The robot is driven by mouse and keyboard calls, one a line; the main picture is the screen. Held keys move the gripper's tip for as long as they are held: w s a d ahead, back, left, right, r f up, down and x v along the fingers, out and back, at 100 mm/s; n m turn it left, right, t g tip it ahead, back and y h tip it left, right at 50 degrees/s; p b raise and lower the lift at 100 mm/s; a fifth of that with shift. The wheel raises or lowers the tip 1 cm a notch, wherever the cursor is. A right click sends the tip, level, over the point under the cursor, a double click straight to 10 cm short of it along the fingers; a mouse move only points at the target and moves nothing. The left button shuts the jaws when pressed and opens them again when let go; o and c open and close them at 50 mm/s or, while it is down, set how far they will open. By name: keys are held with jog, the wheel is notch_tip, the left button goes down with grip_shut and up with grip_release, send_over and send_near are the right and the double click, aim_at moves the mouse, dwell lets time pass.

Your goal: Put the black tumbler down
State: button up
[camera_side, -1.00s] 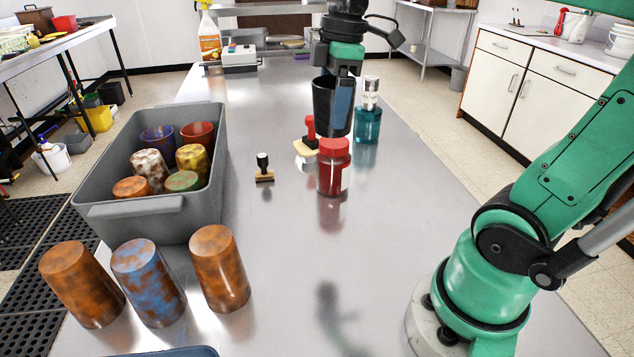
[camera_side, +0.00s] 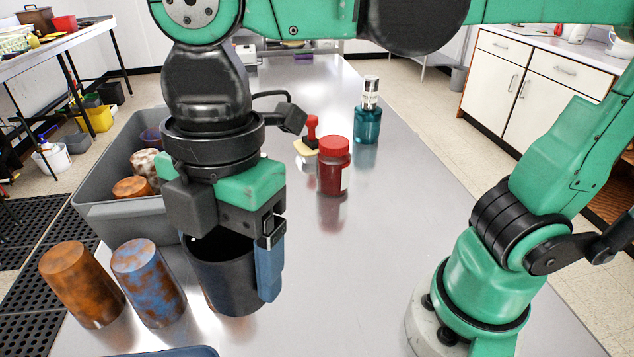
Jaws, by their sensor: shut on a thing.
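The black tumbler (camera_side: 228,285) is upright with its open mouth up, in the front left part of the table. My gripper (camera_side: 240,262) is shut on its wall, and one blue finger shows along its right side. The other finger is hidden. The frame does not clearly show whether the tumbler's base touches the table.
A rusty tumbler (camera_side: 82,285) and a blue-and-rust tumbler (camera_side: 148,283) stand mouth down to the left. A grey bin (camera_side: 120,218) with several tumblers stands behind. A red-capped jar (camera_side: 333,168), a stamp (camera_side: 310,137) and a teal bottle (camera_side: 367,122) stand farther back. The centre front is clear.

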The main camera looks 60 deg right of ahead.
aim_at(253, 288)
notch_tip(253, 288, down, 18)
jog(key=shift+r, duration=0.1)
dwell(0.5)
jog(key=o, duration=1.2)
jog(key=shift+c, duration=0.2)
notch_tip(253, 288, up, 12)
jog(key=d+f, duration=0.1)
jog(key=d, duration=0.1)
jog(key=w+d+m+t, duration=0.3)
jog(key=d+m, duration=0.5)
jog(key=m, duration=0.2)
jog(key=w+d+m+t+h, duration=0.1)
jog(key=w+d+m+t, duration=0.3)
jog(key=d+m, duration=0.4)
jog(key=shift+w+d+r+m, duration=0.2)
jog(key=shift+d+r+m, duration=0.2)
jog(key=shift+m, duration=0.5)
